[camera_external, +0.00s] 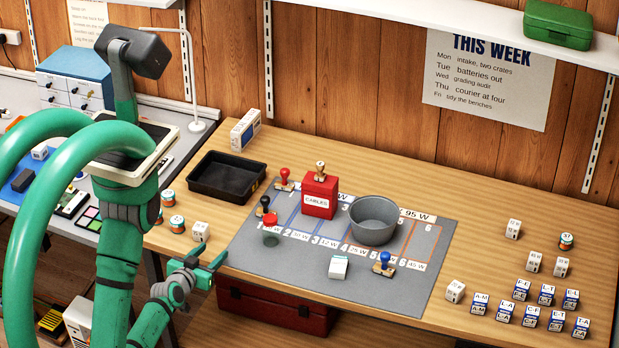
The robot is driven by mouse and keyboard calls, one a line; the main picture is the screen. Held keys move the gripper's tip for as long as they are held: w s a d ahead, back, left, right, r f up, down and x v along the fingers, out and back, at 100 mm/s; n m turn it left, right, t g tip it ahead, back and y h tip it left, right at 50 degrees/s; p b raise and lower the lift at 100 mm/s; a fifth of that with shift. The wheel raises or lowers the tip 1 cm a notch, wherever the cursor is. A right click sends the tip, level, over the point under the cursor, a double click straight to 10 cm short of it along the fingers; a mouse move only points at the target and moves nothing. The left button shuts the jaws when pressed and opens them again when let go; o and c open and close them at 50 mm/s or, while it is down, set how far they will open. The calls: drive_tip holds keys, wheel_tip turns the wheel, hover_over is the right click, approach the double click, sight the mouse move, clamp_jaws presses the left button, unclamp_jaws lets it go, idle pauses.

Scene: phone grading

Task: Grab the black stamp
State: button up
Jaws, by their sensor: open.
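The black stamp (264,206) stands upright at the left edge of the grey mat (335,275), with a dark knob handle. A small jar-like thing with a red top (270,220) is just in front of it. My gripper (207,262) is open and empty at the table's front edge. It is to the left of and nearer the camera than the stamp, and apart from it.
A black tray (227,176) lies behind left. Labelled cubes (528,290) stand at right.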

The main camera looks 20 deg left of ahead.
sight(277, 214)
drive_tip(key=w+m, duration=0.1)
drive_tip(key=w, duration=0.2)
drive_tip(key=w+d+r+h, duration=0.1)
drive_tip(key=w, duration=0.3)
drive_tip(key=w+r+m+h, duration=0.1)
drive_tip(key=w, duration=0.3)
drive_tip(key=shift+d+r+m+t, duration=0.15)
drive_tip(key=shift+d+m+t, duration=0.15)
drive_tip(key=shift+d, duration=0.1)
drive_tip(key=w+d+r+m+h, duration=0.2)
drive_tip(key=w+r+m+h, duration=0.35)
drive_tip(key=w+r, duration=0.45)
drive_tip(key=f+m+g, duration=0.2)
drive_tip(key=a+f+m+g+h, duration=0.1)
drive_tip(key=f+m+g, duration=0.1)
drive_tip(key=g, duration=0.1)
drive_tip(key=a+f+m+g+h, duration=0.1)
drive_tip(key=f+m+g, duration=0.1)
drive_tip(key=g, duration=0.1)
drive_tip(key=shift+f, duration=0.25)
drive_tip(key=shift+h, duration=0.25)
drive_tip(key=x, duration=0.4)
drive_tip(key=shift+w+d+f, duration=0.1)
drive_tip(key=shift+d+f, duration=0.1)
drive_tip(key=shift+f, duration=0.1)
drive_tip(key=shift+f+x, duration=0.25)
drive_tip(key=shift+x, duration=2.7)
drive_tip(key=shift+a, duration=0.2)
drive_tip(key=c, duration=1.1)
